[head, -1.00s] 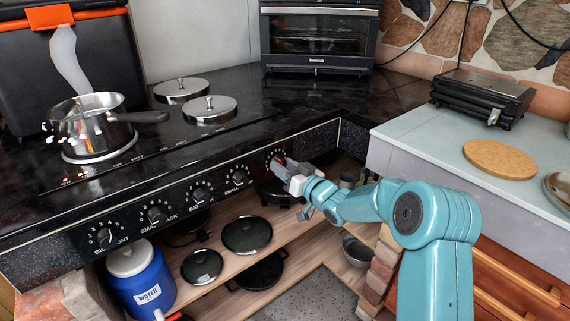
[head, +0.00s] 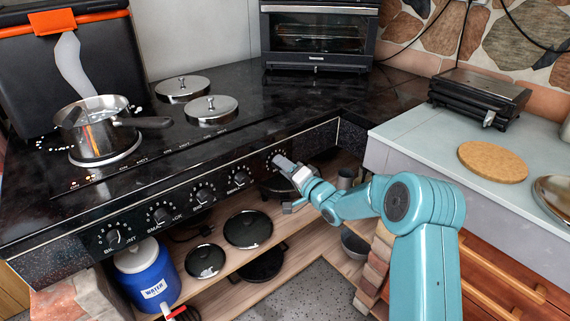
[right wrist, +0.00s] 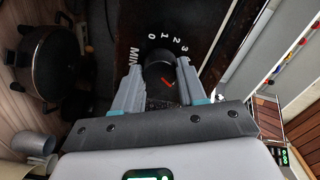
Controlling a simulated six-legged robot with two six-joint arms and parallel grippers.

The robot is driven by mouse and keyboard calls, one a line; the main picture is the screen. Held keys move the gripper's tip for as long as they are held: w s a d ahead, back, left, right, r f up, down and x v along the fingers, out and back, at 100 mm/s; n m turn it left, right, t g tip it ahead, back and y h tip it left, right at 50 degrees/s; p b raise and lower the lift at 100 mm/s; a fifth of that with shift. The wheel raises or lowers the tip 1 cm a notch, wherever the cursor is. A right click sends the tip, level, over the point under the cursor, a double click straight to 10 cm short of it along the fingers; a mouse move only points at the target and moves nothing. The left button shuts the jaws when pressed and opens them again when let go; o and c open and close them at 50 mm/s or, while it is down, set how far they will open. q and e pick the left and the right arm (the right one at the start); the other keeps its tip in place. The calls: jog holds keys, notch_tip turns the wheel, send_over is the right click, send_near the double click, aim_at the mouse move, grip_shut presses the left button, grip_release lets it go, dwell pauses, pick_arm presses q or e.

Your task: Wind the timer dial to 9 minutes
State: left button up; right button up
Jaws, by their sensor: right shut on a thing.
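The timer dial (right wrist: 158,72) is a dark round knob with a red mark, in the right wrist view. The numbers 0 to 3 and "MIN" are printed on the black panel beyond it; the other numbers are hidden. My right gripper (right wrist: 160,82) has one finger on each side of the knob and is shut on it. In the head view my right gripper (head: 283,164) is at the right end of the stove's front panel and hides most of the dial. My left gripper is not in view.
Several other knobs, such as the nearest one (head: 240,178), line the panel to the left. A saucepan (head: 96,130) stands on the left hotplate. Lids and a blue water jug (head: 150,275) are below. A pale counter (head: 420,145) is at the right.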

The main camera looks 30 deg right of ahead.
jog(key=m+p, duration=0.4)
jog(key=m, duration=0.8)
dwell(0.5)
jog(key=o, duration=1.1)
jog(key=shift+c, duration=0.2)
jog(key=shift+s, duration=0.15)
jog(key=s+d, duration=0.1)
jog(key=s, duration=1.5)
jog(key=shift+d, duration=0.15)
